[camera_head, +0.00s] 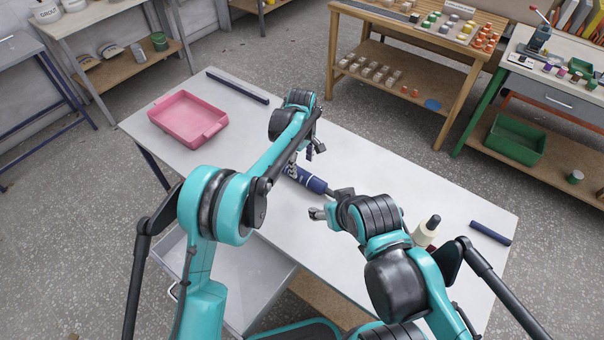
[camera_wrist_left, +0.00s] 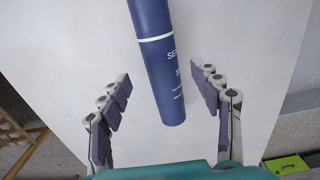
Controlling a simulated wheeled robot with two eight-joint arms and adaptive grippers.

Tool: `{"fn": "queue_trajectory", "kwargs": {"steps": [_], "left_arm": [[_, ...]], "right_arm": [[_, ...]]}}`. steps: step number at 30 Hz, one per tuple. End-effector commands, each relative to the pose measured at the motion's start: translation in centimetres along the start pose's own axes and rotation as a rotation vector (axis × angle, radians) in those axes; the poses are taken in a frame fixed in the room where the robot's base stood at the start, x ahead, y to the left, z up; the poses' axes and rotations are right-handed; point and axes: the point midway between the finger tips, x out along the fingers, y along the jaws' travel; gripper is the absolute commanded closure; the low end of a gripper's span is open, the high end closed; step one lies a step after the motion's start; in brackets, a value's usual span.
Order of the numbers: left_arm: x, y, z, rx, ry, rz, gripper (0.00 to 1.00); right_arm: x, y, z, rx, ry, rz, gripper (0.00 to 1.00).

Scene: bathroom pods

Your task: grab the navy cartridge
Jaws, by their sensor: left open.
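The navy cartridge (camera_head: 310,181) lies on the pale worktable (camera_head: 400,170), near its middle. It shows large in the left wrist view (camera_wrist_left: 160,75), with a white ring and white lettering. My left gripper (camera_head: 302,158) is over the cartridge. In the left wrist view the left gripper (camera_wrist_left: 160,78) is open, with a finger on each side of the cartridge and clear gaps between. My right gripper (camera_head: 327,204) is close to the cartridge's right end; its fingers are partly hidden, and I cannot tell whether it is open or touches the cartridge.
A pink tray (camera_head: 188,119) and a dark bar (camera_head: 237,87) are at the table's far left. A cream bottle with a black cap (camera_head: 427,231) and a navy bar (camera_head: 491,232) are at the right. The table between the cartridge and far edge is clear.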

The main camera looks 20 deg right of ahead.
Motion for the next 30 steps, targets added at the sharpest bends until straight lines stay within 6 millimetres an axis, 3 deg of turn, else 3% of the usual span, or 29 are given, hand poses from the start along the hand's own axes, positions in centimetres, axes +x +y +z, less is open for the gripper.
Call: {"fn": "queue_trajectory", "kwargs": {"steps": [10,18,20,26,30], "left_arm": [[4.7,-0.2,0.0,0.000,0.000,0.001,0.36],[5.2,-0.2,0.0,0.001,0.000,0.001,0.36],[5.2,-0.2,0.0,0.001,0.000,0.001,0.47],[5.2,-0.2,0.0,0.001,0.000,0.001,0.99],[5.2,-0.2,0.0,0.001,0.001,0.001,1.00]], "right_arm": [[1.4,0.0,1.0,0.000,0.000,0.000,0.37],[1.4,0.0,1.0,0.000,0.000,0.000,0.37],[1.4,0.0,1.0,0.000,0.000,0.000,0.37],[1.4,0.0,1.0,0.000,0.000,0.000,0.37],[1.4,0.0,1.0,0.000,0.000,0.000,0.37]]}}
